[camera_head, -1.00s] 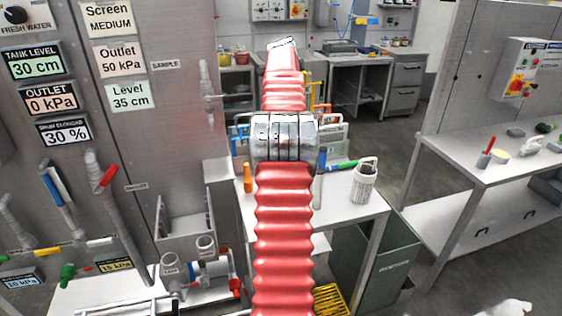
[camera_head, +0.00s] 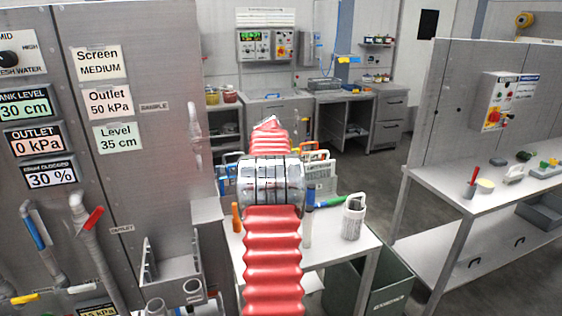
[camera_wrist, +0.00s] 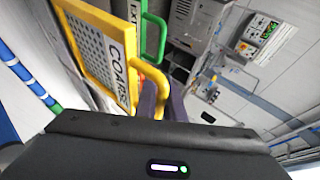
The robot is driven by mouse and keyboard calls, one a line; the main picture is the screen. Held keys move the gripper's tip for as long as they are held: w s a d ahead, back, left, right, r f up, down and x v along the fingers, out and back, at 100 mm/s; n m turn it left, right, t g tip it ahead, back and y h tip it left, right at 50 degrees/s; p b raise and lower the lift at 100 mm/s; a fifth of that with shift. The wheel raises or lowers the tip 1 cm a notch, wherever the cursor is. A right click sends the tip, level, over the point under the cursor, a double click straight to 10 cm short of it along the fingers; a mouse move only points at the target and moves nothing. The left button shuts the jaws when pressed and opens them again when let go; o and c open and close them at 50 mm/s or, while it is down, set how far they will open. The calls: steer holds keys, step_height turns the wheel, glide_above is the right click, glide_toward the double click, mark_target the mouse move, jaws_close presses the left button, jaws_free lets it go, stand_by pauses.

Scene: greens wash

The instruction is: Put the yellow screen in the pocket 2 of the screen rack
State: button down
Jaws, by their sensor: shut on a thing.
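My gripper (camera_wrist: 155,99) shows its dark fingers in the wrist view. They are shut on the bent yellow handle of the yellow screen (camera_wrist: 97,13). The screen has a perforated panel and a label that reads COARS, with its end hidden. It is tilted in this view. A green handle (camera_wrist: 161,40) stands close behind it. In the head view my red arm hides the gripper and most of the screen. Framed pieces with light panels (camera_head: 321,180) stand on the table just behind the arm, perhaps at the screen rack. The rack's pockets and their numbers cannot be made out.
A white jug (camera_head: 353,218) and a green-handled tool (camera_head: 330,201) are on the table (camera_head: 340,245), right of my arm. An orange bottle (camera_head: 235,217) stands left of it. A tall metal panel (camera_head: 150,170) fills the left.

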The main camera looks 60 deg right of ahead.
steer(key=shift+f, duration=1.65)
steer(key=shift+f, duration=1.95)
steer(key=c, duration=1.8)
jaws_free()
steer(key=shift+f, duration=0.1)
steer(key=shift+c, duration=0.2)
steer(key=shift+a, duration=0.1)
steer(key=v, duration=1.2)
